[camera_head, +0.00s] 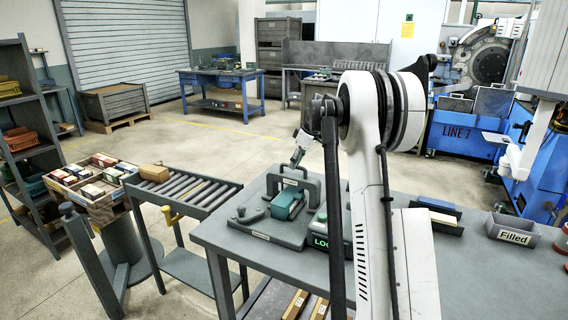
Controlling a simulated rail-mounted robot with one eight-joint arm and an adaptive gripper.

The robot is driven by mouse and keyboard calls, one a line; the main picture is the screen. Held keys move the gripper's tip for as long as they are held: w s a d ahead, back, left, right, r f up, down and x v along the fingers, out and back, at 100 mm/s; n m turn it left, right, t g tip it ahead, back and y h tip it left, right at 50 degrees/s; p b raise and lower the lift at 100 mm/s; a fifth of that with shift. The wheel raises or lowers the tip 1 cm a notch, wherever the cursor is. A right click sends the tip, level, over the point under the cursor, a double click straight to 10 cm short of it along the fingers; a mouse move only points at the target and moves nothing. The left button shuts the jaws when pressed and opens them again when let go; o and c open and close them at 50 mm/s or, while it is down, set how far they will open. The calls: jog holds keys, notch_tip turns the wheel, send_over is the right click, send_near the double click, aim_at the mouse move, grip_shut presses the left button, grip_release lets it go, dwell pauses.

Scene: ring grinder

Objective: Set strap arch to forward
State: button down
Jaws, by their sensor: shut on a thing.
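A dark grey arch with a small label, which I take to be the strap arch (291,183), stands on a grey plate fixture on the table. A teal block (287,205) sits under and in front of it. My gripper (297,160) shows small at the arch's top, slanting down to it from my wrist, and appears shut on the arch. The finger contact is too small to see clearly. My large white arm link covers the area right of the fixture and part of a green-lettered box (320,232).
The grey table (490,270) has clear room at the right. A blue holder (437,215) and a grey bin marked Filled (512,230) stand there. A roller conveyor (190,187) with a cardboard box (154,173) lies left, beside a carton of small boxes (92,180).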

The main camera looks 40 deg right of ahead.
jog(key=shift+s+a, duration=0.15)
jog(key=shift+a, duration=0.1)
jog(key=shift+f, duration=0.1)
jog(key=c, duration=1.7)
grip_release()
jog(key=shift+a, duration=0.15)
jog(key=shift+s+d+r, duration=0.2)
jog(key=shift+r, duration=0.4)
jog(key=v, duration=1.1)
jog(key=shift+f, duration=0.1)
